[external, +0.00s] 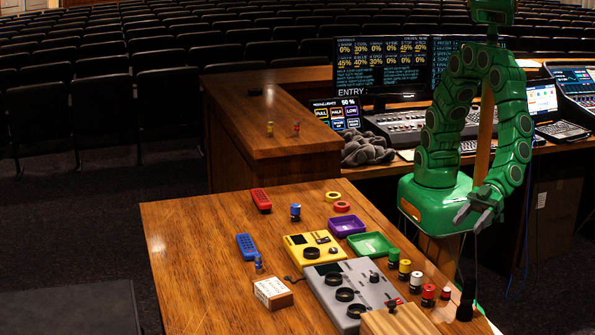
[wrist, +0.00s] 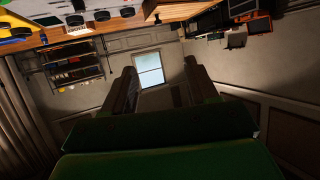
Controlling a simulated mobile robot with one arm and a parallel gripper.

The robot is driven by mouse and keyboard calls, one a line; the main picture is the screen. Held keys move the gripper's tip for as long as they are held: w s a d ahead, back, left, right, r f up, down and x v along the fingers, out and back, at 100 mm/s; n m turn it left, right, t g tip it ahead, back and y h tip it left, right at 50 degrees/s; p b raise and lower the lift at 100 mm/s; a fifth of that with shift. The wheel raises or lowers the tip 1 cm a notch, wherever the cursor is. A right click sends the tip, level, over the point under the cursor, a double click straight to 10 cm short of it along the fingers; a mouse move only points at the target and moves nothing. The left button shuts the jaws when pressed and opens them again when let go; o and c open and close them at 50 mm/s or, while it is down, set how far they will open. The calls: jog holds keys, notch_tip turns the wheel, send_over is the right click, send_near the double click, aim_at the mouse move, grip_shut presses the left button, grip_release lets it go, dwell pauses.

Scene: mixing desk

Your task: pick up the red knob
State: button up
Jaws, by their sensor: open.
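A red-capped cylinder (external: 428,295) stands upright at the front end of a row near the right edge of the wooden desk (external: 190,255). A smaller red-and-white piece (external: 445,293) stands just right of it. I cannot tell which of these is the red knob. My gripper (external: 470,215) hangs off the desk's right side, above and behind both, touching nothing. In the wrist view my gripper (wrist: 163,82) is open and empty, its two fingers apart. No red knob can be made out in the wrist view.
Green, yellow and white capped cylinders (external: 404,269) continue the row. A grey box with black dials (external: 350,290), a yellow box (external: 315,247), a green tray (external: 371,244) and a purple tray (external: 346,226) lie to its left. A wooden block (external: 400,320) is in front.

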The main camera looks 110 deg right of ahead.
send_near(447, 288)
jog(key=w+a, duration=0.2)
jog(key=shift+d+f+x, duration=0.15)
jog(key=shift+x, duration=1.2)
jog(key=shift+d+f+x, duration=0.15)
jog(key=shift+x, duration=1.2)
jog(key=shift+d+f+x, duration=0.1)
jog(key=shift+f+x, duration=0.05)
jog(key=shift+x, duration=1.2)
jog(key=shift+c, duration=0.5)
jog(key=c, duration=0.9)
